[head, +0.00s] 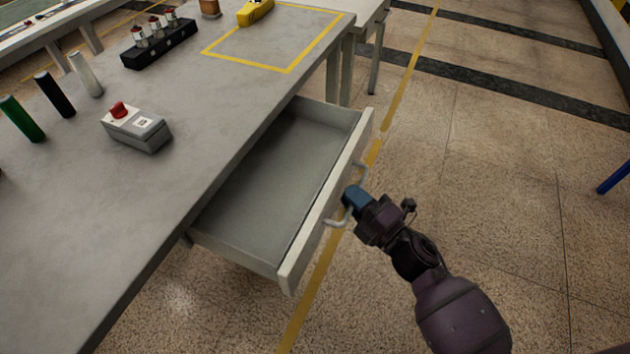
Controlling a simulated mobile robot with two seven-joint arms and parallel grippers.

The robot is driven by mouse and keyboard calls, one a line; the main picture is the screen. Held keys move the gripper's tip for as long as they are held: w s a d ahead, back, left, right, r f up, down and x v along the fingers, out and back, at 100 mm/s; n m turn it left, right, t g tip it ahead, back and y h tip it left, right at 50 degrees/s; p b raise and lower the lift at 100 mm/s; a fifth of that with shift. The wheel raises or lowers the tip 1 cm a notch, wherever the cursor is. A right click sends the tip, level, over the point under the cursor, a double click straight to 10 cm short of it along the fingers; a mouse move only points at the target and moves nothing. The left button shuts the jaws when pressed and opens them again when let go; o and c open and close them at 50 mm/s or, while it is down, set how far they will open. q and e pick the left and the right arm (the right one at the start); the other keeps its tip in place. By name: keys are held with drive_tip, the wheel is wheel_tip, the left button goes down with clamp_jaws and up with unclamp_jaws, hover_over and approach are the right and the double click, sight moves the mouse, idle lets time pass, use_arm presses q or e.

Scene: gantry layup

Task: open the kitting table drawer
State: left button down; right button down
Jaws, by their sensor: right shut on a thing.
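The kitting table (205,105) is grey and fills the left of the head view. Its drawer (270,195) is pulled well out to the right, and its inside looks empty. The drawer front carries a pale bar handle (338,221). My right gripper (350,200) is shut on the handle, outside the drawer front. Its fingers hide the middle of the handle. My left gripper is not in view.
On the tabletop stand a grey box with a red button (136,126), several upright cylinders (54,94), a black rack with small bottles (160,43) and a yellow object (255,11) by a taped rectangle.

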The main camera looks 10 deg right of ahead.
use_arm(q)
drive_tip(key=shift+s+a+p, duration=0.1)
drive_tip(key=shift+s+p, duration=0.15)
drive_tip(key=shift+p, duration=0.05)
use_arm(e)
drive_tip(key=s+d, duration=0.5)
drive_tip(key=d, duration=0.1)
drive_tip(key=shift+d, duration=0.4)
drive_tip(key=c, duration=1.2)
unclamp_jaws()
drive_tip(key=v, duration=1)
drive_tip(key=shift+s+d, duration=0.2)
drive_tip(key=shift+s, duration=0.1)
